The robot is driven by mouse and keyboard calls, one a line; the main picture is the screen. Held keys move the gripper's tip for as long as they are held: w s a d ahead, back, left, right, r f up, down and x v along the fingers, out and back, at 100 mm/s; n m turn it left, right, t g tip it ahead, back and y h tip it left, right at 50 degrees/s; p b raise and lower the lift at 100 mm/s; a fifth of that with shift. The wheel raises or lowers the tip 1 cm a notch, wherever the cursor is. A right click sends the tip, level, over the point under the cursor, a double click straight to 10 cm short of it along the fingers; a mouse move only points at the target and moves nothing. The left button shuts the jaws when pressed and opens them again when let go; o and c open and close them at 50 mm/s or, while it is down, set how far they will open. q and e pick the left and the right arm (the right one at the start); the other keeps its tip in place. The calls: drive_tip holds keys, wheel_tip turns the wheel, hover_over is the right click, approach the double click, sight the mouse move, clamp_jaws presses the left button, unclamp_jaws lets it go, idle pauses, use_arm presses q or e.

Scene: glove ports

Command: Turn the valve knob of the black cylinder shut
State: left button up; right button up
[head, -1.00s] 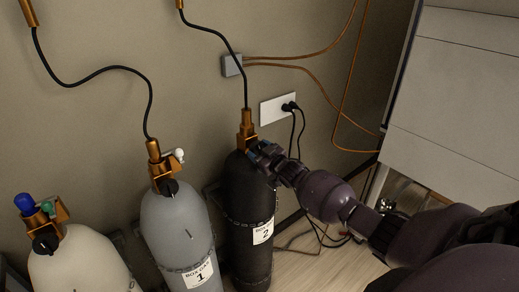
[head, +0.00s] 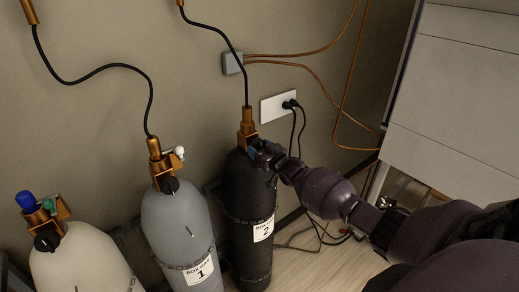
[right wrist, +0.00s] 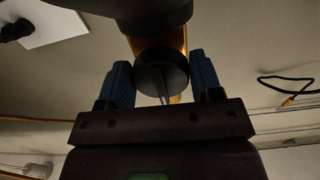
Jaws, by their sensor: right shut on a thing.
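The black cylinder (head: 246,205), labelled 2, stands upright against the wall, right of the grey cylinder. Its brass valve (head: 247,128) is on top, with a black hose rising from it. My right gripper (head: 259,153) reaches the valve from the right and hides the knob in the head view. In the right wrist view, the round dark valve knob (right wrist: 162,74) with a pale line on its face sits between the two blue-padded fingers of my right gripper (right wrist: 162,80). The gripper is shut on the knob. My left gripper is not in view.
The grey cylinder (head: 178,230), labelled 1, stands just left, and a cream cylinder (head: 80,265) farther left. A wall socket (head: 278,107) with plugged cords is behind. A pale cabinet (head: 455,100) stands at right. Cables lie on the floor below my right arm.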

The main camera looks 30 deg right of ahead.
drive_tip(key=o, duration=0.9)
drive_tip(key=shift+s, duration=0.1)
drive_tip(key=s, duration=0.7)
drive_tip(key=s+d+b, duration=0.1)
drive_tip(key=s, duration=0.2)
drive_tip(key=shift+s, duration=0.35)
